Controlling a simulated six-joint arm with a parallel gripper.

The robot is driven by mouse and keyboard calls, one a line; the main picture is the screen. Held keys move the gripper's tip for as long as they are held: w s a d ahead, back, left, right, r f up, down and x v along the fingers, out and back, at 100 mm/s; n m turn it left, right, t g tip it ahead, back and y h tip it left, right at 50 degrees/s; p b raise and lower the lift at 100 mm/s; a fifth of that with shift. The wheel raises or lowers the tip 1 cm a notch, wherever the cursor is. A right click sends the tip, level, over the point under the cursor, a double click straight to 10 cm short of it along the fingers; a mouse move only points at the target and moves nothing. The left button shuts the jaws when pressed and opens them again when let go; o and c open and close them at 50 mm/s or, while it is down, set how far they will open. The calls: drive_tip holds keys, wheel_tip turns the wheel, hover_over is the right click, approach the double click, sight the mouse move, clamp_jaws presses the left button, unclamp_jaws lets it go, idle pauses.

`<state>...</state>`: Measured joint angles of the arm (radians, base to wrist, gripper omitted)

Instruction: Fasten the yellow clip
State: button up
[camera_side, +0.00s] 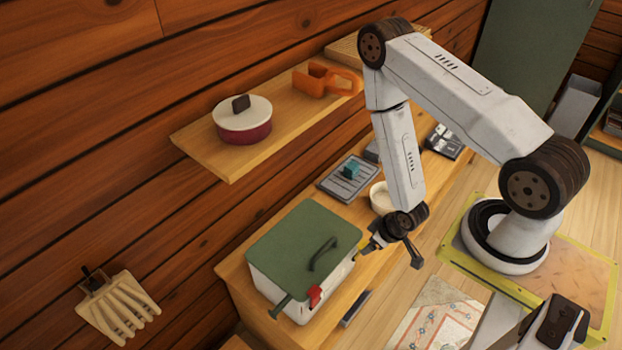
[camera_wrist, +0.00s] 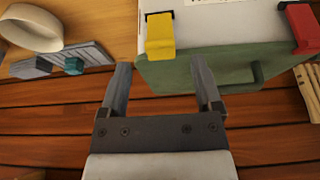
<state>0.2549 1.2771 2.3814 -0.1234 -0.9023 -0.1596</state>
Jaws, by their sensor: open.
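The yellow clip (camera_wrist: 160,38) shows in the wrist view on the wall of a white box (camera_wrist: 222,22), reaching over the edge of its green lid (camera_wrist: 180,72). I cannot tell whether it is latched. My gripper (camera_side: 388,255) is open and empty beside the box's right side. In the wrist view its fingers (camera_wrist: 160,65) point toward the clip, one to each side of it, with no clear contact.
A red clip (camera_side: 314,296) is on the box's front. A white bowl (camera_side: 381,198) and a grey tray with a teal block (camera_side: 350,171) lie behind. A shelf (camera_side: 207,155) with a red pot (camera_side: 243,122) is above.

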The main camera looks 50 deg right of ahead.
drive_tip(key=shift+x, duration=3.1)
clamp_jaws()
